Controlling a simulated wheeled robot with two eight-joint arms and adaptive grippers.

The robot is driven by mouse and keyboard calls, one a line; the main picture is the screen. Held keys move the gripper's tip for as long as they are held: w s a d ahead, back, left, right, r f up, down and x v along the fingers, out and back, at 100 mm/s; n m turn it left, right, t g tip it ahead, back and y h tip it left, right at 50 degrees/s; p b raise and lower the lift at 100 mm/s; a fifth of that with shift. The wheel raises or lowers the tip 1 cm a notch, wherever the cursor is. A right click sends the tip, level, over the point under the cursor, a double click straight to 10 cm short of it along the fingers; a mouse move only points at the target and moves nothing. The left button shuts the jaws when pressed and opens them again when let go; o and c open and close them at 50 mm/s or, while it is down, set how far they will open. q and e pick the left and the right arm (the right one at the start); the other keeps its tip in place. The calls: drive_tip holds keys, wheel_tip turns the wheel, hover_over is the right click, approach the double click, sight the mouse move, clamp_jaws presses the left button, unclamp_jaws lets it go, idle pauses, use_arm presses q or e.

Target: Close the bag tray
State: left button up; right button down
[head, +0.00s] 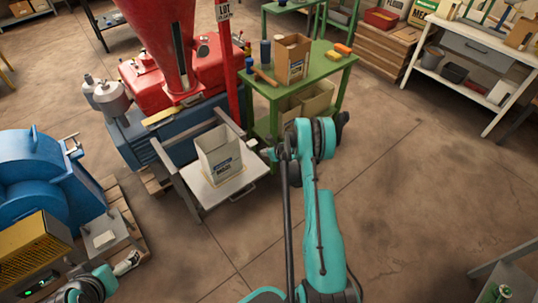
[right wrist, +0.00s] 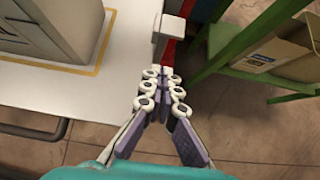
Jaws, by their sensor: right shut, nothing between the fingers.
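The bag tray (head: 206,199) is a white flat plate that sticks out from the front of the red and blue mill (head: 183,92). It also shows in the right wrist view (right wrist: 70,87). An open-topped pale bag (head: 220,155) stands upright on it, inside a yellow outline. My right gripper (head: 267,153) is at the tray's right side, near a grey post (right wrist: 168,32); its fingers (right wrist: 160,73) are together and empty. I cannot tell whether they touch the post. My left gripper (head: 128,263) is low at the left, away from the tray; its fingers are too small to judge.
A green table (head: 316,75) with a cardboard box (head: 292,58) stands close behind my right gripper. A blue machine (head: 40,180) stands on a pallet at the left. A white workbench (head: 470,50) is at the back right.

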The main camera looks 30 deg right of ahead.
drive_tip(key=w+f+b, duration=0.2)
drive_tip(key=w, duration=0.4)
drive_tip(key=shift+w+a, duration=0.2)
drive_tip(key=shift+a, duration=0.05)
